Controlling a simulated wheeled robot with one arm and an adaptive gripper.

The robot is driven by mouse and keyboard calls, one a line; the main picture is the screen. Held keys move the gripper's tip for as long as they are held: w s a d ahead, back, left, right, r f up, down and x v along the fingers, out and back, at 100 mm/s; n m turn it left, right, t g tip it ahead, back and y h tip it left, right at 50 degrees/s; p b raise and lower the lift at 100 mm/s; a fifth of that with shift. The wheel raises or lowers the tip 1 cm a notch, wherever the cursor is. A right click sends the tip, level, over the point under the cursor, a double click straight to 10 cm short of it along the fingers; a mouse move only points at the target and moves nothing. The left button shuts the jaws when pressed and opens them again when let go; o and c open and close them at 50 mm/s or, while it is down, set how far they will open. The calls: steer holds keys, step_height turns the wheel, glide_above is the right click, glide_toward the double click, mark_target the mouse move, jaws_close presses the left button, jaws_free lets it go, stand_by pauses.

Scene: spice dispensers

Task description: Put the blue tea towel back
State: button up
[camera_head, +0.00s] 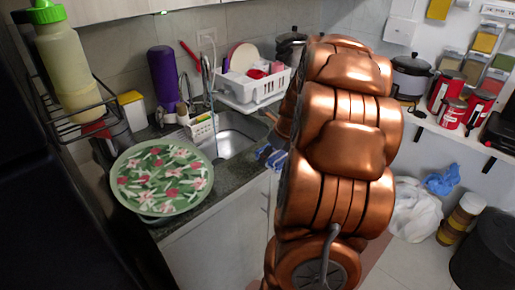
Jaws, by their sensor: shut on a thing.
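A small blue and white patterned cloth (270,157), likely the blue tea towel, shows at the counter's front edge beside the sink. Its right part is hidden behind my copper-coloured arm. My arm fills the middle of the view, and my gripper is hidden behind it. I cannot see whether the gripper touches the cloth.
The sink (232,140) has a white dish rack (250,88) behind it. A floral tray (162,178) covers the counter's left end. A wire shelf with a bottle (66,65) juts out at left. A blue bundle (442,180) and white bag (414,212) lie at right.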

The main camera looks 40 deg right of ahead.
steer(key=w, duration=0.2)
steer(key=w+d+p, duration=0.1)
steer(key=w, duration=0.2)
steer(key=w+d+p, duration=0.1)
steer(key=w, duration=0.1)
steer(key=shift+w+d+f, duration=0.15)
steer(key=shift+w+f, duration=0.05)
steer(key=shift+f, duration=0.15)
steer(key=shift+w+d+f, duration=0.15)
steer(key=shift+w, duration=0.45)
steer(key=shift+f+p, duration=0.75)
steer(key=shift+f, duration=0.95)
steer(key=shift+f, duration=0.1)
steer(key=o, duration=1.2)
steer(key=b+v, duration=0.2)
steer(key=v, duration=1)
steer(key=shift+b, duration=0.3)
